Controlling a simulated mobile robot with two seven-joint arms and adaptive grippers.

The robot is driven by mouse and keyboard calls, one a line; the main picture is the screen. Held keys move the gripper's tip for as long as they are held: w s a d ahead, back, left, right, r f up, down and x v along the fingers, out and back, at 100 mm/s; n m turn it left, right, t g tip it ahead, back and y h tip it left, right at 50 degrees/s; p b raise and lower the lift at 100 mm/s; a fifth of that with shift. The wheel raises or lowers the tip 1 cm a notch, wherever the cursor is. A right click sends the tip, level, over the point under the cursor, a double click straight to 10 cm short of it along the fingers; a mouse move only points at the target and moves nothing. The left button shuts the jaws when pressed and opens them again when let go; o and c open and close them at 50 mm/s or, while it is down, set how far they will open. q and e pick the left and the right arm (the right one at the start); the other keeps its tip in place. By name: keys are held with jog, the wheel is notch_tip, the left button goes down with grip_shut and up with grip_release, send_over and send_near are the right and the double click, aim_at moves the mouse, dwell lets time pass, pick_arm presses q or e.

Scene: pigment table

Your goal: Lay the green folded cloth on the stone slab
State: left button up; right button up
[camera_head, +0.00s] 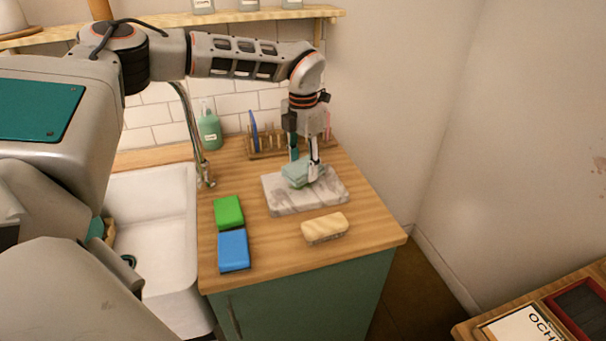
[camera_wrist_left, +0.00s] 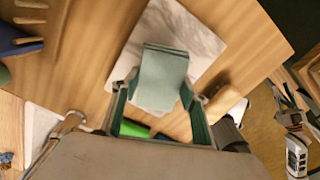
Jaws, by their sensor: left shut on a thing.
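The green folded cloth (camera_head: 296,174) is a small pale grey-green stack of folds over the marbled stone slab (camera_head: 286,203). My left gripper (camera_head: 304,170) reaches down from above and is shut on the cloth. In the left wrist view the cloth (camera_wrist_left: 162,75) sits between the two fingers of the gripper (camera_wrist_left: 162,97), with the slab (camera_wrist_left: 205,42) behind it. I cannot tell whether the cloth's underside touches the slab.
A bright green block (camera_head: 228,212), a blue block (camera_head: 233,251) and a cream brush-like block (camera_head: 325,228) lie near the slab. A wooden rack (camera_head: 262,150), a green bottle (camera_head: 209,131) and a tap (camera_head: 203,170) stand behind. A white sink (camera_head: 165,235) is at left.

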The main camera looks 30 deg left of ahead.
aim_at(303, 165)
pick_arm(q)
jog(key=shift+f, duration=1.55)
jog(key=shift+f, duration=0.15)
jog(key=o, duration=1)
notch_tip(303, 165, up, 12)
jog(key=shift+r, duration=0.15)
